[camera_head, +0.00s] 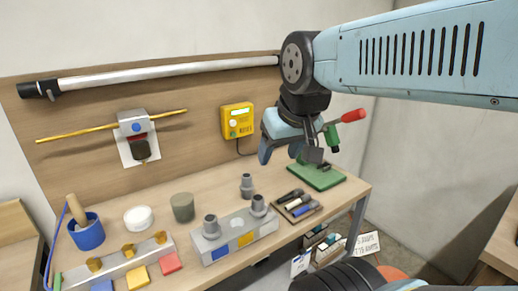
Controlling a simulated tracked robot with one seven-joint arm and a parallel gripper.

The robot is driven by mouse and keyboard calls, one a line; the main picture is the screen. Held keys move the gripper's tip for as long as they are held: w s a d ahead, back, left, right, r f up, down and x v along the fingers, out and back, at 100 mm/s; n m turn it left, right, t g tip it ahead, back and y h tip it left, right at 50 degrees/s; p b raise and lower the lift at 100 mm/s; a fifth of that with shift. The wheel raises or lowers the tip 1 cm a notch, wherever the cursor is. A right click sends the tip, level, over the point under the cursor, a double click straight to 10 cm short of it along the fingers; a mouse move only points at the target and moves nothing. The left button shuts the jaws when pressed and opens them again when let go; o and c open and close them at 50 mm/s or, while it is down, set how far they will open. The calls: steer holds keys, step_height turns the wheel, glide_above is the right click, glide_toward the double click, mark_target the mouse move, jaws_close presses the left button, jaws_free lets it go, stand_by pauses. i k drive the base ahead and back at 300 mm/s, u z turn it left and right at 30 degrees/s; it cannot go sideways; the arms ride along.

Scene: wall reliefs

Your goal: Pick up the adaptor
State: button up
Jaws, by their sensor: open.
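Several grey, stepped cylindrical fittings are in view, and I cannot tell for certain which is the adaptor. One grey fitting (247,186) stands upright behind a pale block. Two more, a left fitting (211,226) and a right fitting (259,206), stand on top of the pale block (238,243), which has blue and yellow patches on its front. My gripper (289,157) is open and empty. In the picture it is above and to the right of the fittings, near the green board (318,177), and it points downward.
A tray of tools (298,206) lies right of the block. A blue mug (87,233), white tub (138,217) and grey-green cup (183,207) stand to the left. A red-handled green part (345,118) shows beside my gripper. A yellow box (237,120) hangs on the wall panel.

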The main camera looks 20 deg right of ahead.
mark_target(212, 231)
steer(key=u, duration=0.6)
steer(key=k, duration=1.3)
steer(key=z, duration=0.7)
steer(key=i, duration=1)
